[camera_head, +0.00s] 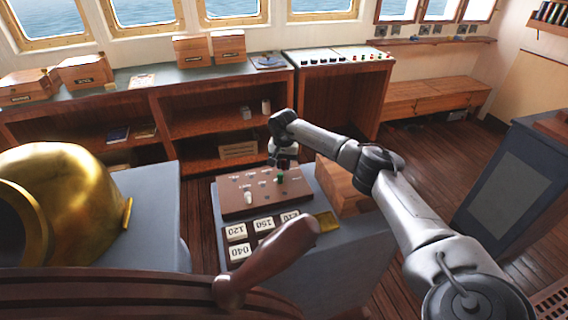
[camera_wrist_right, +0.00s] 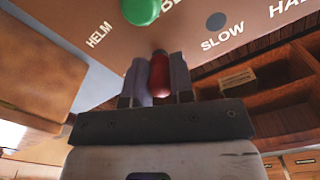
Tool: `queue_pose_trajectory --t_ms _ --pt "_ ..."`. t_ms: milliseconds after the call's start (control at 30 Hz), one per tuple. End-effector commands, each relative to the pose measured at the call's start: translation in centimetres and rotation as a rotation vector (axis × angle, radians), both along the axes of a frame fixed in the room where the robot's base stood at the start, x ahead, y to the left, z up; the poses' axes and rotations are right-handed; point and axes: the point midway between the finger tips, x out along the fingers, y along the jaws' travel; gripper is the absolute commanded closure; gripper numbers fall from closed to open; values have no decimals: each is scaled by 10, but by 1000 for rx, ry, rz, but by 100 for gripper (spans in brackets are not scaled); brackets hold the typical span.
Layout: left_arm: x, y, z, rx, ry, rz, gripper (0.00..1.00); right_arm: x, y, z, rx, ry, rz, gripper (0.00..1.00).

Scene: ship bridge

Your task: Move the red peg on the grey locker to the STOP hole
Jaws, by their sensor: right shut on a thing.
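The brown peg board (camera_head: 232,207) lies on the grey locker (camera_head: 335,245). A green peg (camera_head: 281,177) and a white peg (camera_head: 248,198) stand on it. My right gripper (camera_head: 283,164) is over the far edge of the board. In the right wrist view its fingers are shut on the red peg (camera_wrist_right: 160,77), close to the board; I cannot tell if the peg touches it. The green peg (camera_wrist_right: 140,10) is just beyond. An empty hole (camera_wrist_right: 215,22) sits by the SLOW label. No STOP label is readable. My left gripper is not in view.
Number blocks (camera_head: 238,231) in a dark tray stand at the locker's near side, with a wooden box (camera_head: 342,185) at its right. A wooden wheel handle (camera_head: 268,262) rises in front. A brass dome (camera_head: 65,200) stands at left. Shelves (camera_head: 200,112) line the back.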

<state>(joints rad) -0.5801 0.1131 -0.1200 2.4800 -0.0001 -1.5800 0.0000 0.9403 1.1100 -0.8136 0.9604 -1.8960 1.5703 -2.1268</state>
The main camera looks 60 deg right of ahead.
Motion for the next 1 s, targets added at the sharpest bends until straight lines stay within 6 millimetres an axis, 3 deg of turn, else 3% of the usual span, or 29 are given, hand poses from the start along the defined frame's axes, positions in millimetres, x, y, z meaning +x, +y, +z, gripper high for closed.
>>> queue_pose_trajectory --t_ms 233,267,533,1000 --pt "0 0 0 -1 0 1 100 0 0 0 0 0 -1 100" --pt "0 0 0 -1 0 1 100 0 0 0 0 0 -1 75" --pt "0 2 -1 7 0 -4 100 0 0 0 0 0 0 49" --pt "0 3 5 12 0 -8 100 0 0 8 0 0 0 48"
